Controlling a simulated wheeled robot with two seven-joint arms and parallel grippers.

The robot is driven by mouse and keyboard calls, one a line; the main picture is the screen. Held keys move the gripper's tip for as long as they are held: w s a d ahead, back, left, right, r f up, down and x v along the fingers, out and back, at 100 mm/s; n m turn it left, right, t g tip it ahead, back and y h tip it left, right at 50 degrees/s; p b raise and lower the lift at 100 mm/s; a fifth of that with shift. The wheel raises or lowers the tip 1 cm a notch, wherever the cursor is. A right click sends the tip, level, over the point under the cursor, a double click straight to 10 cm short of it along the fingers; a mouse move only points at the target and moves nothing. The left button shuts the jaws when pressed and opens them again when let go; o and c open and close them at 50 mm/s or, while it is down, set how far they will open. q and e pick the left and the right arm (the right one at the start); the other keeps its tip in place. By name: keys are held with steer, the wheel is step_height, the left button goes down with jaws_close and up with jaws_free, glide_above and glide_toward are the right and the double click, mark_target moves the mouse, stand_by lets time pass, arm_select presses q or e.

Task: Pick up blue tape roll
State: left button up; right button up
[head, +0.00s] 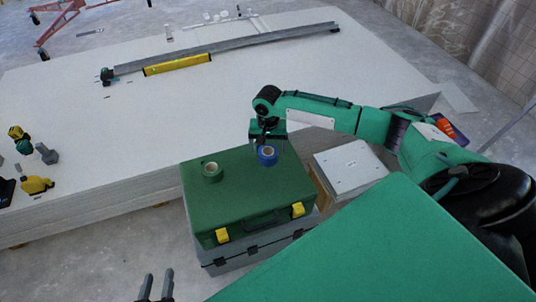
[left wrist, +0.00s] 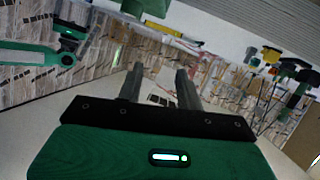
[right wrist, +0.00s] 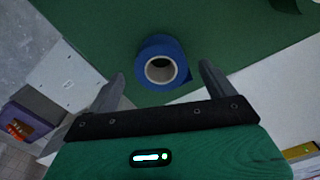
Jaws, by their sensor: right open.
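The blue tape roll (head: 267,155) lies flat on the lid of the green case (head: 245,190), near its back right corner. In the right wrist view the blue tape roll (right wrist: 163,64) shows its pale core, just beyond and between the fingertips. My right gripper (head: 268,140) is open above the roll, its fingers (right wrist: 162,75) apart and empty. A green tape roll (head: 212,171) lies on the same lid to the left. My left gripper (head: 155,278) is low at the bottom edge of the head view; its fingers (left wrist: 160,70) are apart with nothing between them.
The green case rests on a grey case (head: 260,245). A stack of white panels (head: 130,130) fills the back, with a yellow level (head: 178,64) and a long metal rail (head: 225,45). Yellow tools (head: 37,184) stand at left. A white box (head: 350,165) is right of the case.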

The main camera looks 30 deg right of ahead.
mark_target(268, 153)
step_height(268, 153, down, 4)
steer(key=shift+f+b, duration=0.1)
steer(key=shift+b, duration=0.55)
steer(key=shift+f, duration=0.1)
arm_select(q)
steer(key=w+r+t, duration=0.1)
steer(key=r+t, duration=0.1)
steer(key=r, duration=0.1)
steer(key=w+r+t, duration=0.1)
steer(key=shift+w+a+r+t, duration=0.1)
steer(key=shift+w+r+t, duration=0.25)
steer(key=shift+t, duration=0.05)
arm_select(e)
steer(key=shift+c, duration=0.5)
steer(key=c, duration=1.1)
